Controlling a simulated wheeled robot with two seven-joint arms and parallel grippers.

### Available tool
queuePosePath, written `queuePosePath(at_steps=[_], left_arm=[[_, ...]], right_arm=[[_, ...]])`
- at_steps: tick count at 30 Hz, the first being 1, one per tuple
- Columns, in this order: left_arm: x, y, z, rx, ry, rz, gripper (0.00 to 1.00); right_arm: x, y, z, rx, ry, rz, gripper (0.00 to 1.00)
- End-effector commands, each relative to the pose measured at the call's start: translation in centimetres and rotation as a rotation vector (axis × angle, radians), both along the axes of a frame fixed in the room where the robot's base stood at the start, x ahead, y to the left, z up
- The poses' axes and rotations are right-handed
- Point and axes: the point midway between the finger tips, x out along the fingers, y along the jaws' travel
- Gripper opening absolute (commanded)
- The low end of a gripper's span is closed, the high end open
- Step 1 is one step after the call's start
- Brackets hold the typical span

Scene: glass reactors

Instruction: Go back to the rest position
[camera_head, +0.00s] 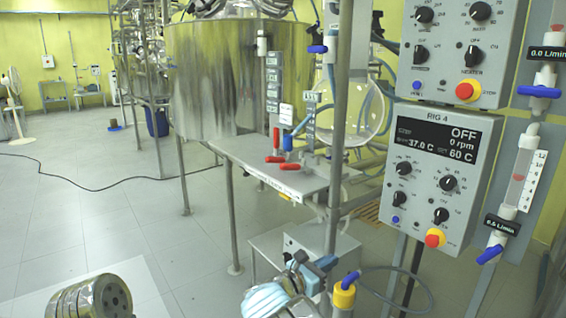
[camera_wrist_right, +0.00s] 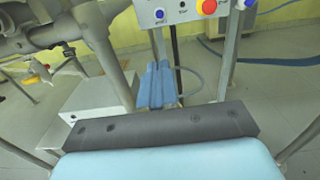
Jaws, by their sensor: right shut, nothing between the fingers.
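My right gripper (camera_head: 326,264) shows at the lower middle of the head view, with blue fingers. In the right wrist view its two blue fingers (camera_wrist_right: 155,80) lie side by side, shut and empty. It is in front of the rig, near a grey box (camera_head: 318,245) low on the stand. I cannot tell from these views whether it touches anything. My left gripper is not in view.
The RIG 4 control panel (camera_head: 437,165) stands on the right, beside a flow meter (camera_head: 518,180). A steel vessel (camera_head: 215,80) and a shelf with red-handled valves (camera_head: 290,167) stand behind a metal post (camera_head: 340,130). The floor (camera_head: 110,200) on the left is largely open, with a cable across it.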

Motion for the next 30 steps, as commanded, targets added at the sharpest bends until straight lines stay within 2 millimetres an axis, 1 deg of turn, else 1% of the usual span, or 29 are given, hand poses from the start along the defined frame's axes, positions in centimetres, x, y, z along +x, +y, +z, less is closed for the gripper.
queuePosePath(at_steps=[1, 5, 11, 14, 17, 20, 23, 24, 26, 27, 29, 30], left_arm=[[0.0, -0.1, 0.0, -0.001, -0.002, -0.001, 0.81], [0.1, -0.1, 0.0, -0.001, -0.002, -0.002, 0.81], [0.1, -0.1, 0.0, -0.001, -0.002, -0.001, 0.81], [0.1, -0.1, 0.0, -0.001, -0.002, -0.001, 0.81], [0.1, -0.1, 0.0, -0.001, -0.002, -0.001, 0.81], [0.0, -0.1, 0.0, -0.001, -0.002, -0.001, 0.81], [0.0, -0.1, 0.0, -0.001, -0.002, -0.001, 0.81], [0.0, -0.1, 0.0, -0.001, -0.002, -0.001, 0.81], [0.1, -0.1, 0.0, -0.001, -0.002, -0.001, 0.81], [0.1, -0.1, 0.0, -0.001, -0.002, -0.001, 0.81], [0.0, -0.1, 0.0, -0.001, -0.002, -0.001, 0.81], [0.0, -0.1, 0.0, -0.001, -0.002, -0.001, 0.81]], right_arm=[[-0.1, -0.6, -0.8, 0.016, 0.013, -0.011, 0.0], [-0.4, -1.5, -2.6, 0.064, 0.042, -0.026, 0.0], [-1.3, -3.3, -6.7, 0.171, 0.103, -0.066, 0.0], [-2.3, -4.5, -9.6, 0.251, 0.145, -0.101, 0.0], [-3.7, -5.8, -13.2, 0.356, 0.192, -0.15, 0.0], [-6.0, -7.0, -17.5, 0.493, 0.242, -0.222, 0.0], [-9.8, -8.1, -23.0, 0.689, 0.291, -0.341, 0.0], [-11.9, -8.2, -25.4, 0.79, 0.309, -0.41, 0.0], [-15.7, -7.9, -29.1, 0.967, 0.319, -0.541, 0.0], [-18.5, -7.3, -31.3, 1.095, 0.311, -0.65, 0.0], [-22.7, -5.7, -34.0, 1.297, 0.272, -0.844, 0.0], [-25.4, -4.2, -35.2, 1.439, 0.218, -0.998, 0.0]])
